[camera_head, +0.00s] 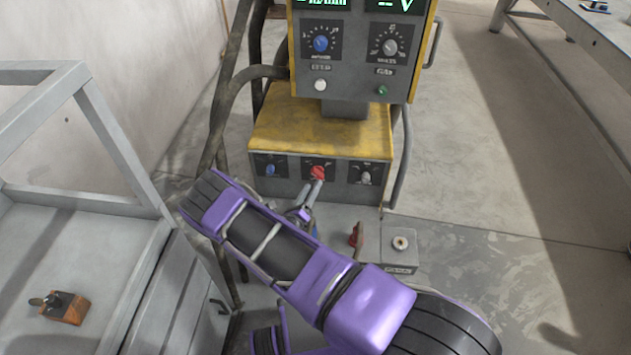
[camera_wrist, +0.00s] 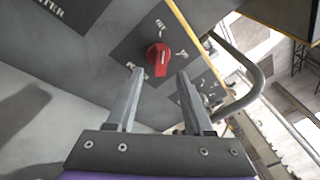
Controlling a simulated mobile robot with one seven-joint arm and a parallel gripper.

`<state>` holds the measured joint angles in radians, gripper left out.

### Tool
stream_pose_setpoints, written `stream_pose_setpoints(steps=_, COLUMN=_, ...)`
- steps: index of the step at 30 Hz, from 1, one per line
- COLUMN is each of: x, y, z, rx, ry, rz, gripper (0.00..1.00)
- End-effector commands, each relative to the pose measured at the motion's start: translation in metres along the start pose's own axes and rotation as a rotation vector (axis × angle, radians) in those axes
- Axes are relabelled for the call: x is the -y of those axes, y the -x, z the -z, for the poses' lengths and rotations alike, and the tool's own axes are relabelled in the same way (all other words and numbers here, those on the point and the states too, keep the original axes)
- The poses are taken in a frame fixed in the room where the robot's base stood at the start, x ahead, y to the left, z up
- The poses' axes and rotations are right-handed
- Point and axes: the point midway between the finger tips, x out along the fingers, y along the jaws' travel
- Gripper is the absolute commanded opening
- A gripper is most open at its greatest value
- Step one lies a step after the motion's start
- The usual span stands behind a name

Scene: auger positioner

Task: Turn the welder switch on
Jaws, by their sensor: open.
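The welder (camera_head: 322,128) is a yellow and grey machine in the upper middle of the head view. A red rotary switch (camera_head: 317,172) sits in the middle of its lower front panel. In the wrist view the red switch (camera_wrist: 158,56) shows just beyond and between my fingertips, on a dark plate with white lettering too blurred to read. My gripper (camera_head: 309,190) is at the lower panel, fingers pointing at the switch. In the wrist view my gripper (camera_wrist: 159,75) is open, with one finger to each side of the knob's line. I cannot tell whether the fingers touch it.
A blue knob (camera_head: 270,169) and a grey knob (camera_head: 366,177) flank the switch. A small grey box with a button (camera_head: 400,246) and a red-handled part (camera_head: 355,236) stand below right. A metal frame table (camera_head: 80,205) is at left. Floor at right is clear.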

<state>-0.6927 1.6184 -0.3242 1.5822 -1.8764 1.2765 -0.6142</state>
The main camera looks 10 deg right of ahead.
Motion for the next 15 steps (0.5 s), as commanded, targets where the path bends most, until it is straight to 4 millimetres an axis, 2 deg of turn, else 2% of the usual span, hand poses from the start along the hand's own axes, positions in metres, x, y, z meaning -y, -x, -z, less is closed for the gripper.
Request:
stream_pose_setpoints(steps=3, x=0.001, y=-0.020, z=0.001, rx=0.000, ry=-0.001, rz=0.003, gripper=0.52)
stream_pose_setpoints(steps=6, x=0.000, y=-0.031, z=0.001, rx=0.000, ry=0.000, rz=0.001, gripper=0.52)
stream_pose_setpoints(steps=15, x=0.000, y=-0.040, z=0.000, rx=0.001, ry=0.000, rz=0.000, gripper=0.52)
